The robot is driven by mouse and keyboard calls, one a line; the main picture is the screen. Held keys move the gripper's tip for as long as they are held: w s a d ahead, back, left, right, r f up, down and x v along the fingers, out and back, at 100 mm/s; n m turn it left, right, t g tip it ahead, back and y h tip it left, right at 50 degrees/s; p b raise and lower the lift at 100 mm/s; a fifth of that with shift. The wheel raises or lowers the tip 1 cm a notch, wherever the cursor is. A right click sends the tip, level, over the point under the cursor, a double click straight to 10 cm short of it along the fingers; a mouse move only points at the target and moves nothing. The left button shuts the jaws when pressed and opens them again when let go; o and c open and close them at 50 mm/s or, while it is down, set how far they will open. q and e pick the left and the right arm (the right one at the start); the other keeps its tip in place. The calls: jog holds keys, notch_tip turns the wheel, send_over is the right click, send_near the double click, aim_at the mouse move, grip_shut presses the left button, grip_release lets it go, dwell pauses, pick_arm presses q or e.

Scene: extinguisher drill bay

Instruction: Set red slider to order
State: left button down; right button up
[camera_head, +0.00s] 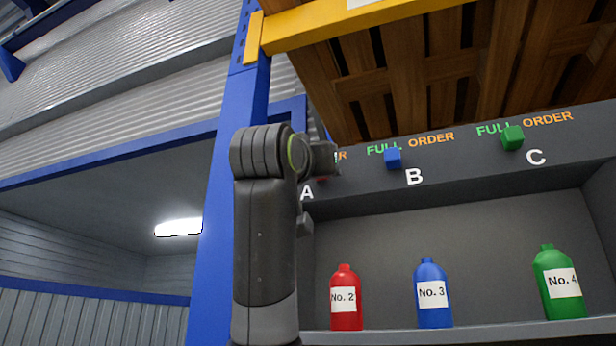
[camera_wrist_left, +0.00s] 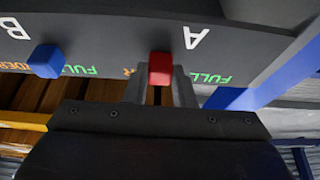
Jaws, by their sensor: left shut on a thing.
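The red slider (camera_wrist_left: 160,68) sits on the dark panel above the letter A in the left wrist view, which is upside down. An orange R shows on one side of it and the word FULL on the other; the rest of ORDER is hidden. My left gripper (camera_wrist_left: 159,88) is shut on the red slider, a finger on each side. In the head view my left gripper (camera_head: 326,160) is at the panel's left end and hides most of the slider and its label. My right gripper is not in view.
A blue slider (camera_head: 393,158) at B and a green slider (camera_head: 512,137) at C sit on the same panel. Red (camera_head: 345,305), blue (camera_head: 433,300) and green (camera_head: 558,290) bottles stand on the shelf below. A blue post (camera_head: 222,190) rises left of my arm.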

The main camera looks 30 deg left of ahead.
pick_arm(q)
jog(key=shift+f, duration=0.1)
jog(key=c, duration=1.5)
grip_release()
jog(key=shift+d, duration=0.1)
jog(key=shift+o, duration=1.2)
jog(key=shift+w+d, duration=0.1)
jog(key=shift+d, duration=0.05)
jog(key=shift+o, duration=0.3)
jog(key=shift+d, duration=0.15)
jog(key=b+v, duration=1)
jog(key=v, duration=0.7)
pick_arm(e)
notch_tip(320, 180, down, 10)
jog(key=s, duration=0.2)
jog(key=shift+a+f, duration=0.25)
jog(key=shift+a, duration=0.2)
